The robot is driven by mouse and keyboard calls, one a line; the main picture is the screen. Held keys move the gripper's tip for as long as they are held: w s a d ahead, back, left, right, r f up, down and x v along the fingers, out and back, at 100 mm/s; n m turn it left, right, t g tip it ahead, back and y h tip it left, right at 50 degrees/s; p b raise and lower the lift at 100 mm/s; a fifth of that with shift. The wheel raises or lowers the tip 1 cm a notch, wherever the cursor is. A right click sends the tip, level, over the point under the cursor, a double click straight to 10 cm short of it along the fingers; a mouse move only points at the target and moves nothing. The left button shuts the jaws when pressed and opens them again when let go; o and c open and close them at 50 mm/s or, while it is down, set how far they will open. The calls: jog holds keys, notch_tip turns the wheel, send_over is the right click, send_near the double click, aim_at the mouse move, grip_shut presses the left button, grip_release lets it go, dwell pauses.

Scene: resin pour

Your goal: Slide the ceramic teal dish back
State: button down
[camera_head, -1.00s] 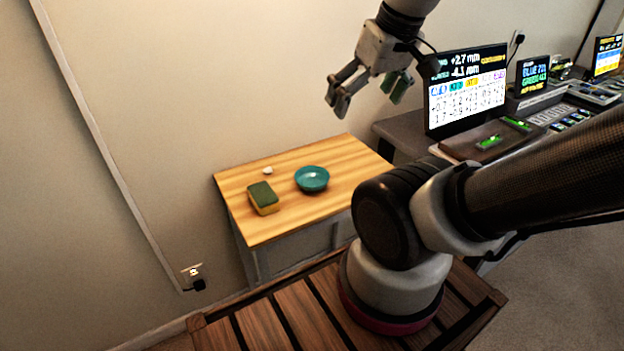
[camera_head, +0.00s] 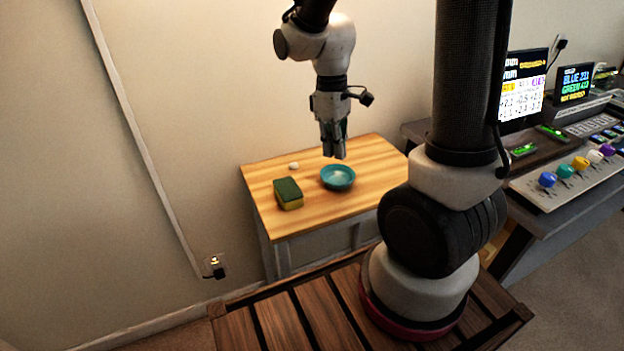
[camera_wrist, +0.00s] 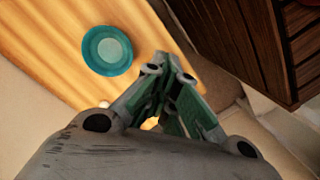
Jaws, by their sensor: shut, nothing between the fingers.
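The teal dish (camera_head: 338,178) is a shallow round bowl, upright on the small wooden table (camera_head: 374,154). In the wrist view the dish (camera_wrist: 107,50) lies up and left of my fingers, apart from them. My gripper (camera_head: 334,154) points down and is shut and empty. In the head view its fingertips overlap the far rim of the dish, and from there I cannot tell how high above the table they are. In the wrist view the closed fingers (camera_wrist: 168,72) show no contact with the dish.
A green and yellow sponge (camera_head: 288,193) lies on the table left of the dish. A small white object (camera_head: 294,166) lies behind the sponge. A wall runs along the table's back. At the right is a bench with screens (camera_head: 573,84) and a panel of coloured knobs (camera_head: 566,172).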

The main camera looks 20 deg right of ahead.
aim_at(360, 175)
jog(key=w+a+f+n+t, duration=0.2)
jog(key=w+f+n, duration=0.5)
jog(key=n, duration=0.4)
jog(key=f, duration=0.5)
jog(key=w+f, duration=0.1)
jog(key=f, duration=0.1)
jog(key=shift+f, duration=0.4)
jog(key=d, duration=1.6)
jog(key=shift+s, duration=0.15)
jog(key=shift+r, duration=0.1)
